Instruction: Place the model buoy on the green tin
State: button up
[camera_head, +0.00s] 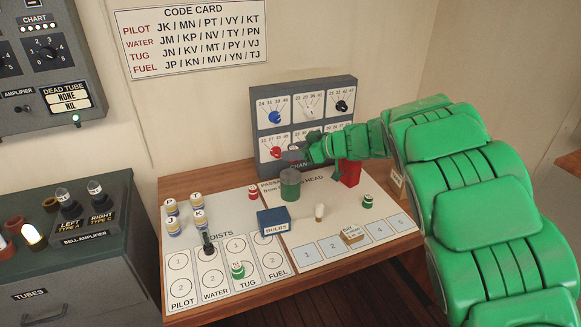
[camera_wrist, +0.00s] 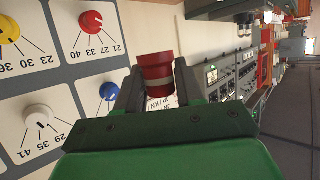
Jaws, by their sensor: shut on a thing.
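In the head view my gripper (camera_head: 296,154) is at the chart panel's front, just above the green tin (camera_head: 289,188). The buoy is hard to make out there among the fingers. The tin stands upright on the table board. I cannot tell whether buoy and tin touch.
A grey panel with knobs (camera_head: 258,115) stands close behind my gripper. A red block (camera_head: 349,173) stands right of the tin. Numbered squares (camera_head: 307,256) lie along the front.

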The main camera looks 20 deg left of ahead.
send_over(291, 174)
jog(key=shift+s+a+f, duration=0.1)
jog(key=shift+f, duration=4.3)
jog(key=o, duration=1)
jog(key=shift+f, duration=0.1)
jog(key=v, duration=1.2)
